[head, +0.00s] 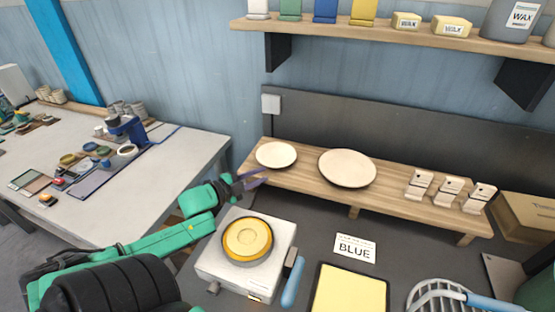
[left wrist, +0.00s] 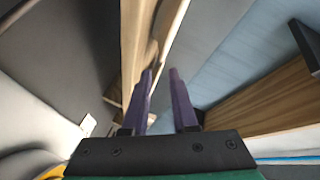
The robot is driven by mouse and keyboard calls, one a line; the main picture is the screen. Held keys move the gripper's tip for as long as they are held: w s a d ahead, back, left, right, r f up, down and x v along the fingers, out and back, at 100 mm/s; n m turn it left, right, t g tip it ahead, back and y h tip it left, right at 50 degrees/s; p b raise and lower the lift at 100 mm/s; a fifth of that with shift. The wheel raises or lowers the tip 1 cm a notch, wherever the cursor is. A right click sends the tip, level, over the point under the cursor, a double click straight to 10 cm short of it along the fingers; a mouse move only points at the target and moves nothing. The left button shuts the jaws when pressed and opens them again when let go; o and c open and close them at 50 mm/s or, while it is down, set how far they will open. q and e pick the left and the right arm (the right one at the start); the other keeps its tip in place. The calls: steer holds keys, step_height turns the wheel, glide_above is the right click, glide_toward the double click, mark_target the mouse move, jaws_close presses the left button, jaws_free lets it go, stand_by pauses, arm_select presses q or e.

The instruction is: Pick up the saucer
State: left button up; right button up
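A small cream saucer (head: 276,154) lies flat at the left end of a low wooden shelf (head: 308,183). A larger cream plate (head: 347,168) lies to its right. My left gripper (head: 262,177) is just in front of and below the saucer, near the shelf's left front edge, and does not hold it. Its two purple fingers are apart with nothing between them, as the left wrist view (left wrist: 162,98) also shows. In that view the shelf's wood runs beyond the fingers; the saucer cannot be made out clearly. My right gripper is not in view.
A hotplate with a yellow-filled round pan (head: 247,238) stands below the left gripper. A blue-handled tool (head: 292,282), a BLUE card (head: 355,248) and a yellow tray (head: 349,290) are nearby. Several pale stands (head: 450,190) occupy the shelf's right end. A wall shelf (head: 400,36) hangs above.

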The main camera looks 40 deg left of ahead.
mark_target(281, 165)
arm_select(q)
steer(key=x, duration=0.4)
steer(key=shift+w, duration=0.2)
steer(key=shift+w+d+r, duration=0.1)
steer(key=shift+w, duration=0.5)
steer(key=x, duration=0.4)
steer(key=shift+w+d, duration=0.1)
jaws_close()
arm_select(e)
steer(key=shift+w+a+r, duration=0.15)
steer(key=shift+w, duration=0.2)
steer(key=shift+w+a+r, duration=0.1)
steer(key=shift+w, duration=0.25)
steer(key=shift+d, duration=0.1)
